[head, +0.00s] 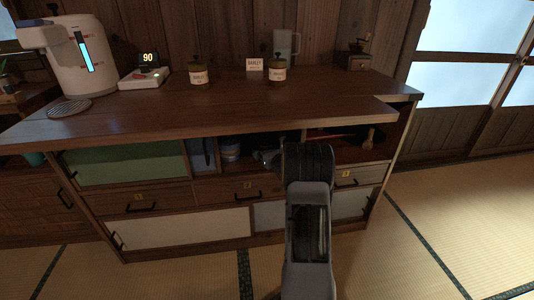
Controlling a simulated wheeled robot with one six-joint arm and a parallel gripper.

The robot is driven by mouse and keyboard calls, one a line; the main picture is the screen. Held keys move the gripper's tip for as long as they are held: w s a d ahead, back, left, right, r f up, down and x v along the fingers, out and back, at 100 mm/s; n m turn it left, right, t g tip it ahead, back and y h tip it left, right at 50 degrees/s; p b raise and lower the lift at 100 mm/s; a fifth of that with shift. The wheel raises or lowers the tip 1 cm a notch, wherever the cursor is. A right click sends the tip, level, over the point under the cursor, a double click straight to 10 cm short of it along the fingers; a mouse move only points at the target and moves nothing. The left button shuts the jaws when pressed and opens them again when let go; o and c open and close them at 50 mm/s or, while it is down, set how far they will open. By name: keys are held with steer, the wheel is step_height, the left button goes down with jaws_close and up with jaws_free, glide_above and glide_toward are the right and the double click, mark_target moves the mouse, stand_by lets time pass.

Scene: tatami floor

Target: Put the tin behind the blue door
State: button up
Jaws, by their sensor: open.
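My gripper (266,158) is in front of the open upper compartment of the cabinet, its jaws small and partly hidden by my wrist. A pale blue-grey cylinder (230,149), perhaps a tin, stands in that compartment, left of the gripper. I cannot tell which is the task's tin. A narrow blue panel (199,154) shows beside the green sliding door (125,166). A pale bluish-grey lower door (269,216) is partly covered by my arm.
The counter (330,90) overhangs the compartments. The tatami (440,220) at right is clear.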

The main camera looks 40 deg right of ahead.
steer(key=s+p, duration=0.4)
steer(key=s, duration=0.7)
steer(key=s+a+r+n+g+y, duration=0.2)
steer(key=a+n+g+y, duration=0.3)
steer(key=a, duration=0.4)
steer(key=s+a+r+n+g+y, duration=0.2)
steer(key=a+n, duration=0.6)
steer(key=a, duration=0.2)
steer(key=s+a+r+n+g+y, duration=0.2)
steer(key=a+n+g+y, duration=0.3)
steer(key=a, duration=0.4)
steer(key=s+a+n+g+h, duration=0.2)
steer(key=s+n+h, duration=0.9)
steer(key=n, duration=0.7)
steer(key=shift+s+a+r+n+g, duration=0.3)
steer(key=shift+s+g, duration=0.3)
steer(key=shift+s, duration=1)
steer(key=shift+r, duration=0.1)
